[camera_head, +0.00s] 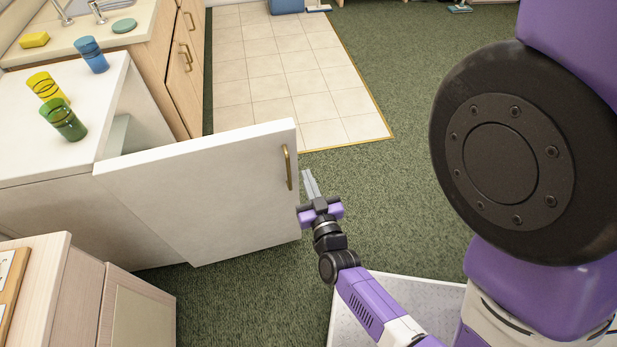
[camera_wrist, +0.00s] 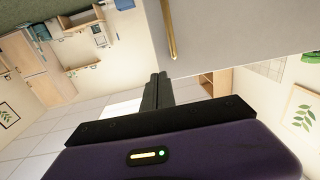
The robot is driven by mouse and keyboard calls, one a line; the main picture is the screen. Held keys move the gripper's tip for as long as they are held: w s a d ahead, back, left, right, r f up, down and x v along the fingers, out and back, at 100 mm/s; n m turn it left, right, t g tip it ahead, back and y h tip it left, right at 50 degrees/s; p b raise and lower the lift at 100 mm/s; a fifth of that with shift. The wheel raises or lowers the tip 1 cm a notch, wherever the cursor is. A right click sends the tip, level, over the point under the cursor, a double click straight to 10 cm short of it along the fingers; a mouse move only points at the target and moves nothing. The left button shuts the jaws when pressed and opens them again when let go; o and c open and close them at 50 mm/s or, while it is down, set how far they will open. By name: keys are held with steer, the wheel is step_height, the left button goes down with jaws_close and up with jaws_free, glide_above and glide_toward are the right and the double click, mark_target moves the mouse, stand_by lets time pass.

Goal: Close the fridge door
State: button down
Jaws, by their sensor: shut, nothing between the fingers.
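The fridge (camera_head: 55,165) is a low white unit at the left of the head view. Its white door (camera_head: 215,195) stands wide open, swung out to the right across the green carpet. A vertical brass handle (camera_head: 287,167) is near the door's free edge. My gripper (camera_head: 310,184) is just right of that edge and the handle, fingers pointing up in the picture. Its fingers are together and hold nothing. In the wrist view, the gripper (camera_wrist: 158,88) shows below the door (camera_wrist: 235,35) and its brass handle (camera_wrist: 169,30). I cannot tell whether it touches the door.
Blue (camera_head: 91,55), yellow (camera_head: 47,87) and green (camera_head: 64,119) cups stand on the fridge top. A wooden cabinet (camera_head: 85,285) is at the lower left. A sink counter (camera_head: 110,35) is behind. Carpet and pale tiles (camera_head: 290,75) beyond the door are clear.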

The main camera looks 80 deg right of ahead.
mark_target(294, 142)
steer(key=p+x, duration=0.1)
steer(key=x, duration=0.9)
steer(key=shift+w+d, duration=0.15)
steer(key=shift+d, duration=0.15)
